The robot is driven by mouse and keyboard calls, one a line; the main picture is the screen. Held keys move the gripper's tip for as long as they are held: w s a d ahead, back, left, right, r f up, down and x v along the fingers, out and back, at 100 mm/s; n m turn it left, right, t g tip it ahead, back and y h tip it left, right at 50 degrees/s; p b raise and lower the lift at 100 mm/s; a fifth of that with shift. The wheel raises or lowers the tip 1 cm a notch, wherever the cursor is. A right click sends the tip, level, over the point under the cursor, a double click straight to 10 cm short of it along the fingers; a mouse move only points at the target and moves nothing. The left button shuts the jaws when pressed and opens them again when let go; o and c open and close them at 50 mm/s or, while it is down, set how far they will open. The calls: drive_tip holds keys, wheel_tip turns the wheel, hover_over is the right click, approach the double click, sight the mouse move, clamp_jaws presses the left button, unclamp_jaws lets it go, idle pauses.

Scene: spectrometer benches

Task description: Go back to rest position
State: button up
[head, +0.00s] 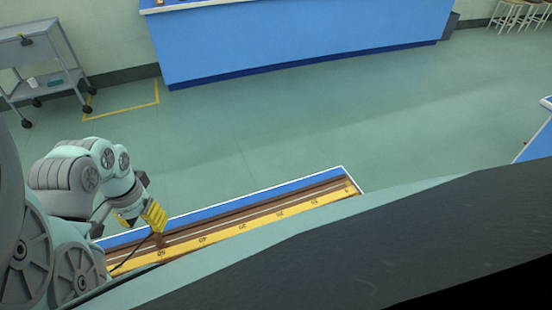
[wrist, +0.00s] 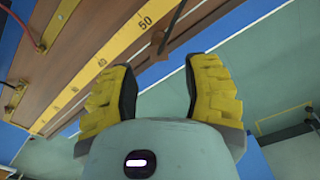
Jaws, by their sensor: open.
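My gripper (head: 142,218) is at the left in the head view, low over the left part of a bench with a yellow scale. Its yellow fingers also show in the wrist view (wrist: 160,85), spread apart with nothing between them. In the wrist view the yellow scale (wrist: 105,75) with black numbers runs beside the left finger, on a brown wooden board. A thin dark rod (wrist: 172,25) stands out beyond the fingers. I cannot tell whether a finger touches the board.
The bench has a blue edge (head: 230,204). A large blue counter (head: 300,42) stands at the back. A grey cart (head: 40,62) is at the upper left, near a yellow floor marking (head: 122,111). Stools (head: 515,14) stand at the far right. The green floor between is clear.

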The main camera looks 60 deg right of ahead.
drive_tip(key=shift+r, duration=1.7)
